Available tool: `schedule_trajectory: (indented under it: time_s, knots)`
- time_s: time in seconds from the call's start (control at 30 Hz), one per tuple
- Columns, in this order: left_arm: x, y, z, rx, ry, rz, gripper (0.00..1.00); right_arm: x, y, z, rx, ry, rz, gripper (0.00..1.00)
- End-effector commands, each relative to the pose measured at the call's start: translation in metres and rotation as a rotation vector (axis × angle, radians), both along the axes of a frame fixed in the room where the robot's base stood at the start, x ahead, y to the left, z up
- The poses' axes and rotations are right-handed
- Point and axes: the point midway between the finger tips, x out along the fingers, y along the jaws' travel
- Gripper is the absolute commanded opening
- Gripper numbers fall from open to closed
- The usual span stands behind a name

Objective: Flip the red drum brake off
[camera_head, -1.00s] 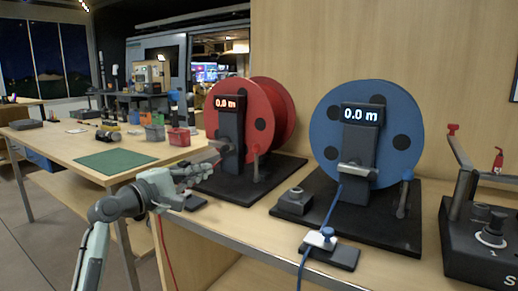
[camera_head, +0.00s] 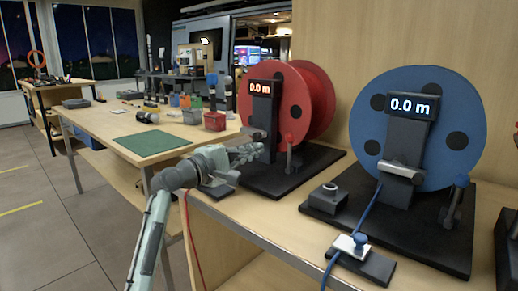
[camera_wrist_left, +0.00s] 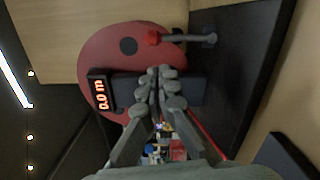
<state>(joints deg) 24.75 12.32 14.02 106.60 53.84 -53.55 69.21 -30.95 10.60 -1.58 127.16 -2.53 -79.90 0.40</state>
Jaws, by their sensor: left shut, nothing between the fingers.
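The red drum (camera_head: 290,95) stands on a black base behind a dark post with a "0.0 m" display (camera_head: 261,88). Its brake lever (camera_head: 290,152), a grey arm with a red knob, stands upright at the drum's front right. In the left wrist view the lever (camera_wrist_left: 183,39) lies beyond the fingertips, its red knob over the drum's face. My left gripper (camera_head: 252,152) is shut and empty, in front of the post and left of the lever, apart from the lever. In the left wrist view its fingertips (camera_wrist_left: 160,75) overlap the post. My right gripper is out of view.
A blue drum (camera_head: 418,130) with its own blue-knobbed lever (camera_head: 458,200) stands to the right. A small black box (camera_head: 328,198) and a white clamp (camera_head: 352,245) sit before it. A red cable (camera_head: 190,240) hangs below my arm. A green mat (camera_head: 150,144) lies left.

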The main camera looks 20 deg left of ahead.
Motion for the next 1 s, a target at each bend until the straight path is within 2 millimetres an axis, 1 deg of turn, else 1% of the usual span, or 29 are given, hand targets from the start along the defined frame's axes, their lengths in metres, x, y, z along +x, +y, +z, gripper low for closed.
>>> schedule_trajectory:
  time_s: [0.03,0.2,0.3,0.43,0.6,1.0]
  knots:
    - [0.009,-0.005,0.002,-0.003,0.000,-0.003,0.00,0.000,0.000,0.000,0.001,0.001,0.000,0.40]
    - [0.039,-0.018,0.002,-0.002,-0.001,-0.003,0.00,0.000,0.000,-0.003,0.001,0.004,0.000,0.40]
    - [0.054,-0.024,0.002,-0.001,0.000,-0.003,0.00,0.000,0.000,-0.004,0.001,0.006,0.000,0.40]
    - [0.067,-0.029,0.001,-0.001,0.000,-0.002,0.00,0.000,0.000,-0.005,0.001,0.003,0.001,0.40]
    - [0.074,-0.032,0.001,0.000,0.001,-0.001,0.00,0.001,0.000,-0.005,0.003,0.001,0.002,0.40]
    - [0.074,-0.032,0.001,0.007,-0.002,-0.001,0.00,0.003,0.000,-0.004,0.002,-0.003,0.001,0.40]
